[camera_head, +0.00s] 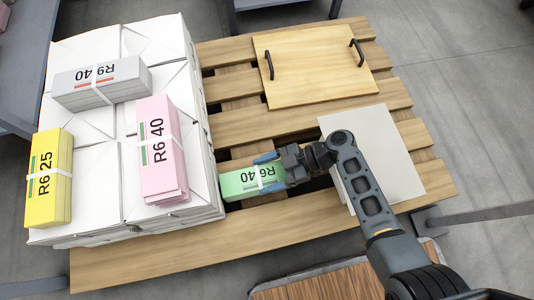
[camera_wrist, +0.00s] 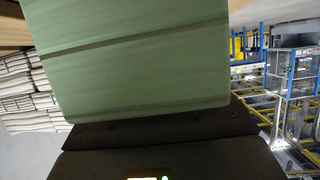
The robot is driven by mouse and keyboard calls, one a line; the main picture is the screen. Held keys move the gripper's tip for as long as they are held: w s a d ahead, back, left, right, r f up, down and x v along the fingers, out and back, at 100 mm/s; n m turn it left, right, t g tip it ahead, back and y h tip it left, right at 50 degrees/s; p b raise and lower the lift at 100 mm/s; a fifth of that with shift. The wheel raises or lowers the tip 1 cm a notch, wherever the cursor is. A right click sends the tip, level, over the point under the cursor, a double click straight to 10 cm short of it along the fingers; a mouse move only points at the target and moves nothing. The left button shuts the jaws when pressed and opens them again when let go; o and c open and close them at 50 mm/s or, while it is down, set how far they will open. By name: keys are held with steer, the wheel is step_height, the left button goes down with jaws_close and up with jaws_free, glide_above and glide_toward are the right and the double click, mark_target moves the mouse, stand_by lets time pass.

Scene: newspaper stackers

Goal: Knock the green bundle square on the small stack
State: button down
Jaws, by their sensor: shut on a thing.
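The green bundle (camera_head: 238,183), marked R9 40 with a pale strap, is at the right side of the large white stack, over the pallet slats. My gripper (camera_head: 268,172) is shut on its right end, with blue finger parts showing. In the wrist view the green bundle (camera_wrist: 140,65) fills the upper middle, above the dark gripper body. I cannot tell how high it is above the slats. A low, pale square stack (camera_head: 400,165) lies at the right of the pallet, partly hidden under my arm. It looks like the small stack.
The large white stack (camera_head: 95,160) carries a grey bundle (camera_head: 100,85), a pink bundle (camera_head: 160,150) and a yellow bundle (camera_head: 48,185). A wooden board (camera_head: 310,65) with two black handles lies at the pallet's back. The pallet's front slat (camera_head: 200,240) is bare.

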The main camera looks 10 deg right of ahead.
steer(key=shift+a, duration=0.1)
stand_by(0.5)
steer(key=shift+d+b, duration=0.35)
steer(key=shift+d, duration=1.4)
steer(key=shift+r, duration=0.1)
steer(key=shift+r+p, duration=2.4)
steer(key=shift+r, duration=0.6)
steer(key=shift+w, duration=0.1)
